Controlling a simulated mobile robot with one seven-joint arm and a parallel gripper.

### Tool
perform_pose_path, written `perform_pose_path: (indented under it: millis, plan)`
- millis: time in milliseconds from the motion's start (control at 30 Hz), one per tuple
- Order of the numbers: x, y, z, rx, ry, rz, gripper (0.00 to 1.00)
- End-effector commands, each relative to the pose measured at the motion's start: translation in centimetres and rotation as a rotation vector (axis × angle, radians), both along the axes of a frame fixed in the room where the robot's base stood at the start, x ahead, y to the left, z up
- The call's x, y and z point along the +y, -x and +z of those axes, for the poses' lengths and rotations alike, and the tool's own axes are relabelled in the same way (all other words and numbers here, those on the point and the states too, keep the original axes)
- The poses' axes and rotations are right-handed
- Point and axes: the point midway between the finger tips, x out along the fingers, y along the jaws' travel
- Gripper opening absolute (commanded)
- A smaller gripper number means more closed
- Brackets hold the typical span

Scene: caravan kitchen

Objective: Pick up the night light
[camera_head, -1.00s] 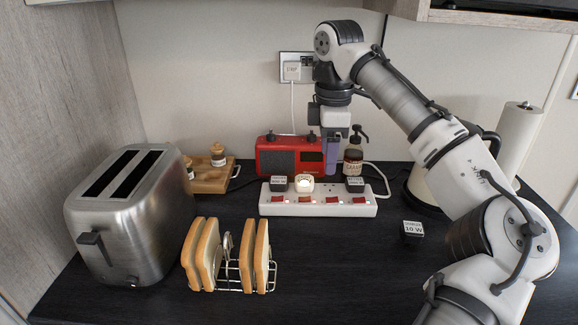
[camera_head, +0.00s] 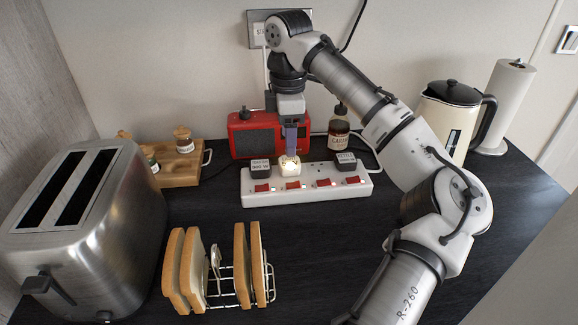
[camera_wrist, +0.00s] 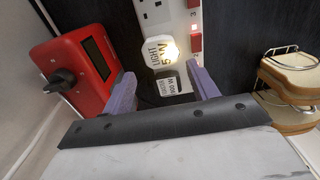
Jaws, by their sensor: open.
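The night light (camera_head: 290,168) is a small white plug, glowing warm, in the white power strip (camera_head: 307,192). In the wrist view the night light (camera_wrist: 160,50) shows a "LIGHT 5 W" label. My gripper (camera_head: 291,153) points down right above the night light in the head view. In the wrist view its two purple fingers (camera_wrist: 161,72) are apart, with nothing held. The night light appears just beyond the fingertips, roughly between them. Contact cannot be told.
A red radio (camera_head: 253,135) and a dark sauce bottle (camera_head: 338,132) are close behind. A toast rack (camera_head: 225,285), toaster (camera_head: 90,235) and kettle (camera_head: 447,118) stand around. Counter at front right is clear.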

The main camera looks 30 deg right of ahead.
Motion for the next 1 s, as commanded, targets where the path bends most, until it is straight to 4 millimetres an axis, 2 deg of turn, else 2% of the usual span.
perform_pose_path:
  millis: [267,600,833,867,1000]
  plan:
    - [-0.1,0.1,-1.9,0.000,0.001,-0.001,0.59]
    - [-0.2,0.2,-6.2,-0.001,0.000,-0.001,0.59]
    - [-0.2,0.1,-6.4,-0.002,0.000,-0.001,0.59]
    - [-0.2,0.1,-6.4,-0.002,0.000,-0.001,0.58]
    - [-0.2,0.1,-6.4,-0.002,0.000,-0.001,0.39]
